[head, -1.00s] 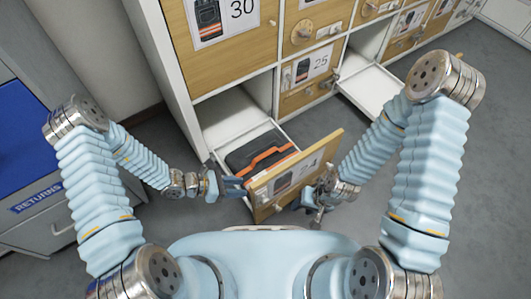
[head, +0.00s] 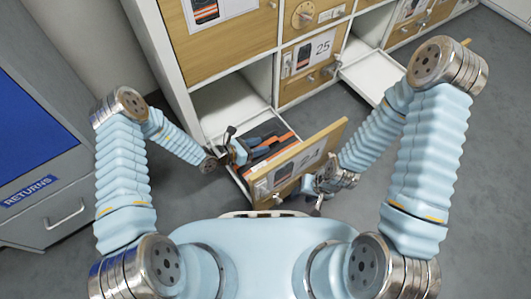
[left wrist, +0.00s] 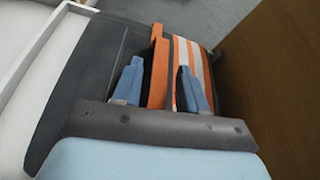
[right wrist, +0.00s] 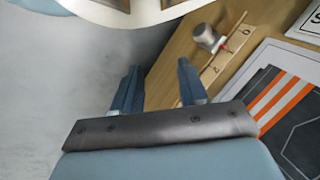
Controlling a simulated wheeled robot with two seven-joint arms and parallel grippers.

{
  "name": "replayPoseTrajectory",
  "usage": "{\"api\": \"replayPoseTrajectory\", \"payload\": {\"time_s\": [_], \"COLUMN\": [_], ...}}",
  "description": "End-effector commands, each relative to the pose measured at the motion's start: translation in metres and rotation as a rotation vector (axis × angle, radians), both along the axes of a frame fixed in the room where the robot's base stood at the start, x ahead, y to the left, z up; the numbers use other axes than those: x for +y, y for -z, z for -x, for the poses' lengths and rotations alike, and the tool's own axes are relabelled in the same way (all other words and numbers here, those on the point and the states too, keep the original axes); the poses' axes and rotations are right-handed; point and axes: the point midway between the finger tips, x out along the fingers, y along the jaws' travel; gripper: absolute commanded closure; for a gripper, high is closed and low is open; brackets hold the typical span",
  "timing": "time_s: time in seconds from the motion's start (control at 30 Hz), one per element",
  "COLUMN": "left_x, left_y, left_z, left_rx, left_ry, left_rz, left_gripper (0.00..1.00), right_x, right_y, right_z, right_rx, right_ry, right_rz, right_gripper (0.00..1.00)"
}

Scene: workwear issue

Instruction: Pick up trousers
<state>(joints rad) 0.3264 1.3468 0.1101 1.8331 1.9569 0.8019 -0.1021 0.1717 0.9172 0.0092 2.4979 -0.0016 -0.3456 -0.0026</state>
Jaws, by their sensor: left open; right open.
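The folded trousers (head: 277,146), dark grey with orange and pale stripes, lie in the pulled-out drawer (head: 322,138). They also show in the left wrist view (left wrist: 88,65), with the orange stripe near the drawer's wooden front. My left gripper (head: 247,150) is inside the drawer, open over the trousers. In the left wrist view its fingers (left wrist: 160,72) stand either side of an orange edge; I cannot tell whether they touch the cloth. My right gripper (head: 312,188) is open and empty at the outside of the drawer front, near its small knob (right wrist: 208,38).
A shelf unit (head: 180,95) with several wooden drawers stands behind. Another open, empty white drawer (head: 372,78) is to the right. A grey and blue returns cabinet (head: 45,205) stands at the left. Grey floor (head: 450,60) is clear at the right.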

Motion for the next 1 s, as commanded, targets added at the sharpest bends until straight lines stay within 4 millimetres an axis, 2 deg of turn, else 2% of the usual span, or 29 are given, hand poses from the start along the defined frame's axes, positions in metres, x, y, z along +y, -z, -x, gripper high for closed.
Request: {"api": "replayPoseTrajectory", "payload": {"time_s": [0.13,0.37,0.6,0.67,1.0], "left_x": [-0.0138,-0.0149,-0.0148,-0.0147,-0.0146], "left_y": [0.0067,0.0066,0.0066,0.0066,0.0067], "left_z": [-0.0076,-0.0084,-0.0083,-0.0083,-0.0082], "left_rx": [-0.001,0.001,0.001,0.001,0.001], "left_ry": [0.001,0.000,0.000,0.000,0.000], "left_rz": [0.000,0.000,0.000,0.000,0.000], "left_gripper": [0.58,0.58,0.93,1.00,1.00], "right_x": [0.0004,0.0005,0.0005,0.0004,0.0004], "right_y": [0.0039,0.0034,0.0034,0.0035,0.0035], "right_z": [0.0001,0.0001,0.0001,0.0001,0.0001], "right_rx": [0.001,0.001,0.001,0.001,0.001], "right_ry": [0.000,0.000,0.000,0.000,0.000], "right_rz": [-0.001,-0.001,-0.001,-0.001,-0.001], "right_gripper": [0.57,0.57,0.57,0.57,0.57]}}
